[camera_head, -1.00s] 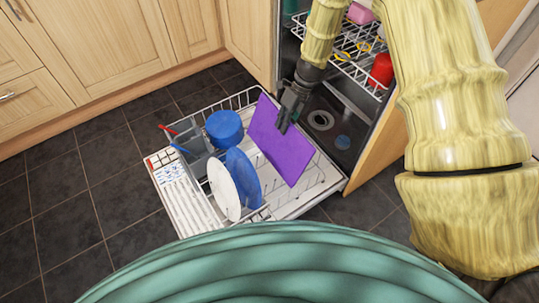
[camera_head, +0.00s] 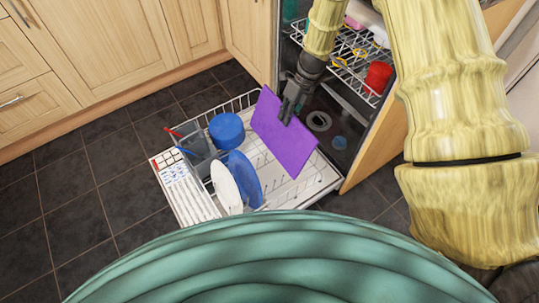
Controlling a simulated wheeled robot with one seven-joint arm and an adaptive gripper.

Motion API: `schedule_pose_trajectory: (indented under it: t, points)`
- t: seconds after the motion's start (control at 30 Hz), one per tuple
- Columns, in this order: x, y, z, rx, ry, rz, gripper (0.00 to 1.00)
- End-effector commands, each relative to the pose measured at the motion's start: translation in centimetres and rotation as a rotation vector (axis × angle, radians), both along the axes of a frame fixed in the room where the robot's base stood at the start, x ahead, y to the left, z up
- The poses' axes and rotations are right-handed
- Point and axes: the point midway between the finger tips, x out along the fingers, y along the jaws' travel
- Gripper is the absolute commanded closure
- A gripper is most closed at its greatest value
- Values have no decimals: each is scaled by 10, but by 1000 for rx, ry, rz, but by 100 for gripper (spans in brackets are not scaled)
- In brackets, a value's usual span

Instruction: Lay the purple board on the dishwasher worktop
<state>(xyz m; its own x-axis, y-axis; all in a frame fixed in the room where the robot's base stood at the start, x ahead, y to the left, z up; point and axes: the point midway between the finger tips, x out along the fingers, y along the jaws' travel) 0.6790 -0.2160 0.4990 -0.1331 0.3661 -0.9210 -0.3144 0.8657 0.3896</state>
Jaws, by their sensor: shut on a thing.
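The purple board (camera_head: 284,140) is a flat rectangle, tilted, over the right part of the dishwasher's lower rack. My gripper (camera_head: 288,116) is shut on the board near its upper right edge, with the fingertips partly hidden by the dark wrist. Whether the board's lower edge touches the rack cannot be told. The dishwasher stands open, with its door (camera_head: 190,205) folded down and the lower rack (camera_head: 285,185) pulled out. The dishwasher worktop is not clearly in view.
The lower rack holds a blue bowl (camera_head: 226,130), a white plate (camera_head: 226,188), a blue plate (camera_head: 243,178) and a grey cutlery basket (camera_head: 197,152). A red cup (camera_head: 378,76) sits in the upper rack (camera_head: 345,55). Wooden cabinets (camera_head: 90,60) stand left; dark floor tiles (camera_head: 75,200) are clear.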

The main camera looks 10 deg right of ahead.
Motion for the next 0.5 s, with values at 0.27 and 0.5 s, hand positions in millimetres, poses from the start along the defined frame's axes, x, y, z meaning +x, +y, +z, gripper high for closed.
schedule_pose_trajectory:
  t: [0.27, 0.5]
  points:
    - [2, -3, 24, 0, -1, 0, 100]
    - [3, -6, 41, 0, -1, 0, 100]
